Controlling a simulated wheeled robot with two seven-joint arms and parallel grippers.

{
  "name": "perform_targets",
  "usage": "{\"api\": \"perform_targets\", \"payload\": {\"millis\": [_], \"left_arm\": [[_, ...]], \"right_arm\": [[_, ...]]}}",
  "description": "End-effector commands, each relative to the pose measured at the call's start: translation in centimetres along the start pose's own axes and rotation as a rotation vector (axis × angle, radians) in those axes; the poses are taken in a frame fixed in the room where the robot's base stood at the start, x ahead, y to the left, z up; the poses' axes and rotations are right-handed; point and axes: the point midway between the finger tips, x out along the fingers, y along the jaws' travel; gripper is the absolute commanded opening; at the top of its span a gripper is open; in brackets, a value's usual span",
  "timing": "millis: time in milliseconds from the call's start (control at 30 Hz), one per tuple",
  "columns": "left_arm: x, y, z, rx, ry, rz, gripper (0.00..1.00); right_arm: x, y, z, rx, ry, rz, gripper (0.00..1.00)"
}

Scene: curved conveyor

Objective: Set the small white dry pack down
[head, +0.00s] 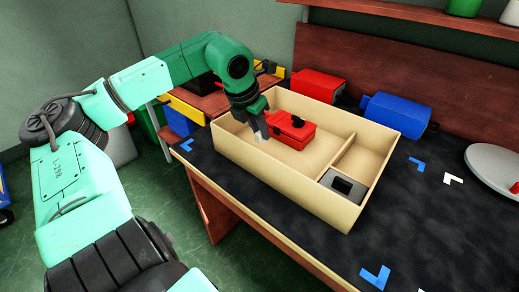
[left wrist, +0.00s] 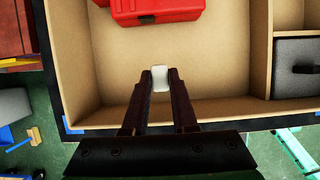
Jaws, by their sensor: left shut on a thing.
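The small white dry pack (left wrist: 160,78) is between the fingertips of my left gripper (left wrist: 160,84) in the left wrist view. The gripper is shut on it, and the fingers hide its sides. In the head view my left gripper (head: 257,124) points down over the left part of a tan divided box (head: 300,185). The pack shows over the floor of the large compartment, near a side wall; I cannot tell whether it touches the floor. My right gripper is not in view.
A red case (head: 291,129) lies in the large compartment close to my left gripper. A dark grey box (head: 343,186) fills the small front right compartment; the one behind it looks empty. A red box (head: 317,86) and a blue box (head: 395,115) stand behind the tan box.

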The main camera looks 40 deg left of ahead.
Motion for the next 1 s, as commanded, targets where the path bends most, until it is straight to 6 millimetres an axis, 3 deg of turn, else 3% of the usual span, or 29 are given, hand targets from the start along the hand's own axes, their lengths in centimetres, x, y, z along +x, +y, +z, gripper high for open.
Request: {"api": "perform_targets", "payload": {"millis": [333,767,800,833,867,1000], "left_arm": [[5.5,0.0,-2.3,-0.001,0.001,-0.002,0.0],[6.1,0.0,-2.5,0.0,-0.001,0.001,0.0],[6.0,0.0,-2.5,0.0,-0.001,0.001,0.37],[6.0,0.0,-2.5,0.0,-0.001,0.001,0.49],[6.0,0.0,-2.5,0.0,0.0,0.001,0.56],[6.0,0.0,-2.5,0.0,-0.001,0.001,0.56]], "right_arm": [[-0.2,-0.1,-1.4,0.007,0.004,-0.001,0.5],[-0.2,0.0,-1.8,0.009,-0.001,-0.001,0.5],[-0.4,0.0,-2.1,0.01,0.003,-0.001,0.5],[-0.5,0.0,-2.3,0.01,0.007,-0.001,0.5],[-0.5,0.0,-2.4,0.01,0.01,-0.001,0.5],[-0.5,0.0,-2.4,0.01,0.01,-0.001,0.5]]}}
